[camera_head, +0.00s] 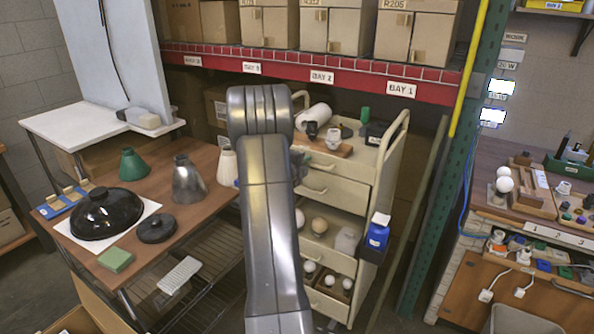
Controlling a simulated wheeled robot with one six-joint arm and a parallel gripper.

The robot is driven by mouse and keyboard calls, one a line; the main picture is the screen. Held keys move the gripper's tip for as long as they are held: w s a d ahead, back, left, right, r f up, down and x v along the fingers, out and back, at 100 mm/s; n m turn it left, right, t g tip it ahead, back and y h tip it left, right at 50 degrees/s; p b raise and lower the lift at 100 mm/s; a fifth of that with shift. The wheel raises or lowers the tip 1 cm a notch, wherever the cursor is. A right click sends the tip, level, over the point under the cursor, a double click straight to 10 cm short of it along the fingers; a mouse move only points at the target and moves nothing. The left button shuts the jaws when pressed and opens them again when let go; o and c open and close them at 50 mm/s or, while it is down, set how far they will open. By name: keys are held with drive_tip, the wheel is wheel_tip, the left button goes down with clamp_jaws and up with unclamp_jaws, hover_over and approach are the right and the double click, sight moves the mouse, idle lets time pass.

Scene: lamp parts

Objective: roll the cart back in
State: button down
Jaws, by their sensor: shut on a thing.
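The cart (335,193) is a cream drawer cart in the middle, below the shelf rack. Lower drawers stand open, with round bulbs (320,225) inside. A blue bottle (377,232) sits in a holder on its right side. My arm rises in front of the cart's left part and hides it. My gripper is hidden behind the arm, so its contact with the cart cannot be seen.
A wooden table (215,205) with lamp shades and a black dome stands at left. A green rack post (450,170) stands close to the cart's right. A workbench (500,213) with small parts is at far right. The red shelf beam (300,68) carries bay signs.

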drive_tip(key=x, duration=0.4)
drive_tip(key=shift+w+r, duration=0.1)
drive_tip(key=shift+r, duration=0.45)
drive_tip(key=shift+w+r, duration=0.1)
drive_tip(key=c, duration=1.6)
unclamp_jaws()
drive_tip(key=shift+d, duration=0.1)
drive_tip(key=shift+c, duration=0.2)
drive_tip(key=shift+s, duration=0.2)
drive_tip(key=b+v, duration=0.1)
drive_tip(key=v, duration=1.2)
drive_tip(key=shift+s+a+b, duration=0.2)
drive_tip(key=shift+a+b, duration=0.05)
drive_tip(key=shift+b, duration=0.1)
drive_tip(key=shift+w, duration=0.1)
